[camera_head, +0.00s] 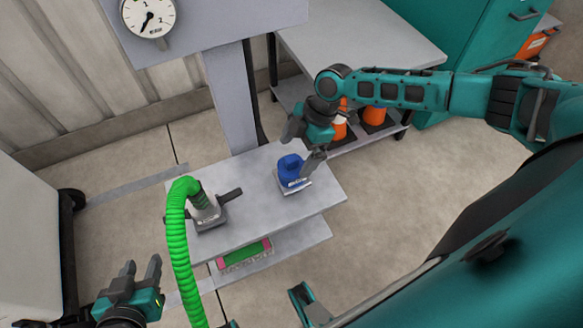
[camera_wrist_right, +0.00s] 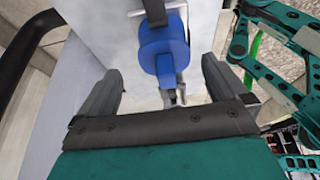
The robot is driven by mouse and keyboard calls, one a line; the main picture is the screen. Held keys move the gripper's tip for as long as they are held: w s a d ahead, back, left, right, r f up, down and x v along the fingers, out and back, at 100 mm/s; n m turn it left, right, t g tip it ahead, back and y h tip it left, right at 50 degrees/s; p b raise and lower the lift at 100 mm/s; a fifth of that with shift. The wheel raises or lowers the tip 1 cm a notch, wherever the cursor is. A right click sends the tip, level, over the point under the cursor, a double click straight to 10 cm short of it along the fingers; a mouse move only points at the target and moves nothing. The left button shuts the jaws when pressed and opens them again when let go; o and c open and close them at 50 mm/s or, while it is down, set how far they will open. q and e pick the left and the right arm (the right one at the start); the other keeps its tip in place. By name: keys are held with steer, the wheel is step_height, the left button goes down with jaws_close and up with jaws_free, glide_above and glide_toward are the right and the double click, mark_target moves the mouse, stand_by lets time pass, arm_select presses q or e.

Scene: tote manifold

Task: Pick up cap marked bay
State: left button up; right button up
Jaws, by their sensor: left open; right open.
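A blue cap (camera_head: 291,170) sits on a small pale base plate on the right part of the grey shelf (camera_head: 262,208) in the head view. In the right wrist view the blue cap (camera_wrist_right: 164,48) lies ahead, between the two fingers. My right gripper (camera_head: 303,148) is open and close to the cap, reaching over from behind and right. The fingers (camera_wrist_right: 160,88) stand either side of the cap's lower stem, with no clear contact. My left gripper (camera_head: 141,272) is open and empty at the lower left, away from the shelf. The label on the base is too small to read.
A green hose (camera_head: 178,240) joins a grey fitting with a dark lever (camera_head: 229,195) left of the cap. A gauge (camera_head: 149,14) is on the panel above. A green and pink tray (camera_head: 244,254) lies on the lower shelf. Orange items (camera_head: 374,116) stand under the rear table.

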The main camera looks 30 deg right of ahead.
mark_target(292, 165)
steer(key=x, duration=0.4)
steer(key=shift+s+b, duration=0.3)
steer(key=shift+s, duration=0.05)
steer(key=shift+a+f, duration=0.25)
steer(key=shift+f, duration=0.1)
steer(key=shift+c, duration=0.2)
steer(key=shift+c, duration=0.7)
steer(key=c, duration=0.8)
steer(key=shift+c, duration=0.9)
steer(key=shift+r, duration=0.15)
